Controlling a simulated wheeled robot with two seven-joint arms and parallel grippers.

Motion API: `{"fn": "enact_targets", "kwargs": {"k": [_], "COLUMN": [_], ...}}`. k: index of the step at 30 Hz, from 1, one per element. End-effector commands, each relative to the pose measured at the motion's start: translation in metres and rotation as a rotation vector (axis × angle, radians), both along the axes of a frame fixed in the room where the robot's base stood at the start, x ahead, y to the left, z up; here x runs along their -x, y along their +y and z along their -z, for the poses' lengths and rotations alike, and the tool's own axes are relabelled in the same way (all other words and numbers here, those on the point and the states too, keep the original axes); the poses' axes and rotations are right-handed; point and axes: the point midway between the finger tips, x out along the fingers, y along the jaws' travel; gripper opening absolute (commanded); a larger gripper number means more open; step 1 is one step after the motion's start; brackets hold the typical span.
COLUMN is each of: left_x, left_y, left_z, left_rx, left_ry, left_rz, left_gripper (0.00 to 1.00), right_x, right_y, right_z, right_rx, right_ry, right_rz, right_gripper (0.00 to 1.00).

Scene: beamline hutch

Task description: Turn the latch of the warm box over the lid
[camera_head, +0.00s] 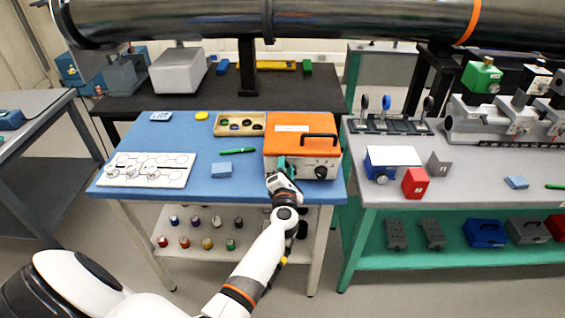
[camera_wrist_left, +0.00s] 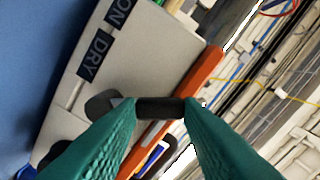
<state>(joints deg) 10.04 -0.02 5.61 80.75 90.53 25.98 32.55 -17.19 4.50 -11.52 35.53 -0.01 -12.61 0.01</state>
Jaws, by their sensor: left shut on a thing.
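The warm box (camera_head: 302,158) stands at the right end of the blue table, with an orange lid (camera_head: 290,121) that is shut and a grey front. A black handle is on the lid. My left gripper (camera_head: 283,164) is at the left part of the box front, and its teal fingers (camera_wrist_left: 160,110) are shut on the dark latch (camera_wrist_left: 158,107). In the left wrist view, the latch runs from a rounded dark base on the grey front towards the orange lid edge (camera_wrist_left: 203,73). The fingers hide part of it, so I cannot tell whether it overlaps the lid. My right gripper is not in view.
A black knob (camera_head: 320,172) is right of my gripper on the box front. A large pipe (camera_head: 190,18) crosses above.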

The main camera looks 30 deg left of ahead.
Motion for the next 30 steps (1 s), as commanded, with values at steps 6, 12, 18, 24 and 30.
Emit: {"fn": "enact_targets", "kwargs": {"k": [6,12,18,24,30], "left_x": [-0.004,-0.007,-0.01,-0.012,-0.012], "left_y": [-0.008,-0.014,-0.018,-0.02,-0.021], "left_z": [-0.006,-0.007,-0.007,-0.006,-0.005], "left_rx": [-0.169,-0.305,-0.403,-0.462,-0.486], "left_ry": [0.108,0.191,0.252,0.286,0.301], "left_rz": [0.001,0.001,0.001,0.002,0.002], "left_gripper": [0.1,0.1,0.1,0.1,0.1], "right_x": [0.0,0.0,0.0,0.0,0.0], "right_y": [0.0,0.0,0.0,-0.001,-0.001], "right_z": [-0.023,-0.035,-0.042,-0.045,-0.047], "right_rx": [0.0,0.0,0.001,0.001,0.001], "right_ry": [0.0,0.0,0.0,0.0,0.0], "right_rz": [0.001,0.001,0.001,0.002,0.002], "right_gripper": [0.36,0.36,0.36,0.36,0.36]}}
